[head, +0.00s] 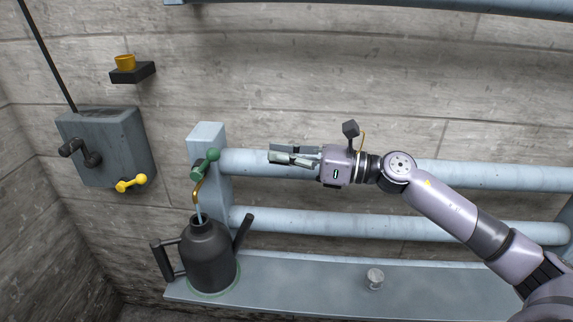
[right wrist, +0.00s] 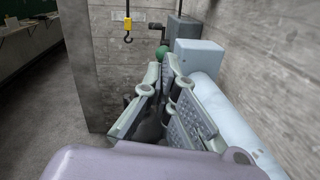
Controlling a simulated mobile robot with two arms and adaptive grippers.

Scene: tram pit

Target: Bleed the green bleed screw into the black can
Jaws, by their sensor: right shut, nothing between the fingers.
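The green bleed screw (head: 203,167) sits at the pale blue block, with a round green knob on its lever. Below it a brass spout (head: 196,191) curves down, and a thin pale blue stream (head: 199,212) runs from it into the mouth of the black can (head: 208,258). The can stands upright on the ledge. My right gripper (head: 270,157) is shut and empty, to the right of the screw and apart from it, in front of the upper pipe. In the right wrist view the green knob (right wrist: 162,52) shows beyond the fingers (right wrist: 165,65). My left gripper is out of view.
Two pale blue pipes (head: 480,176) run along the concrete wall. A small metal cylinder (head: 374,278) stands on the ledge (head: 310,285).

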